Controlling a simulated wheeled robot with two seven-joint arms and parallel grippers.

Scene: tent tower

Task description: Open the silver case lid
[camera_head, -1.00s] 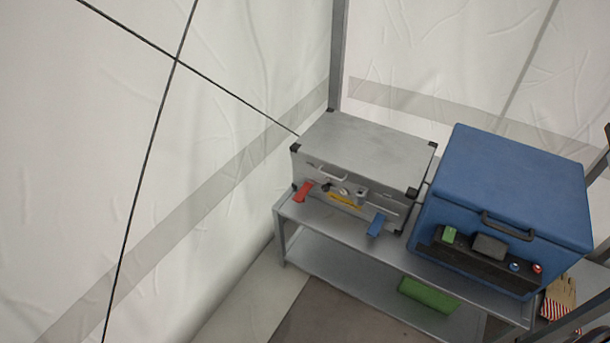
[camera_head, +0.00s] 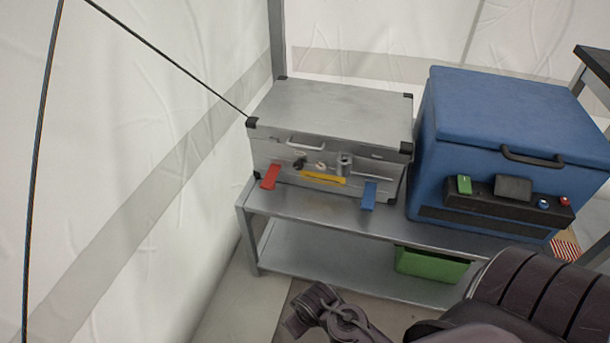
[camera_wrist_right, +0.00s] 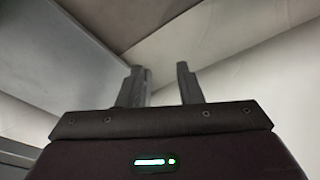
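My dark arm parts show low in the head view, below and apart from the case. My left gripper is not in view.
A blue cooler box (camera_head: 500,120) with a dark front panel stands right of the case. A green bin (camera_head: 432,264) is on the lower shelf (camera_head: 320,262). A tent wall and dark rope are close on the left. The floor before the rack is partly clear.

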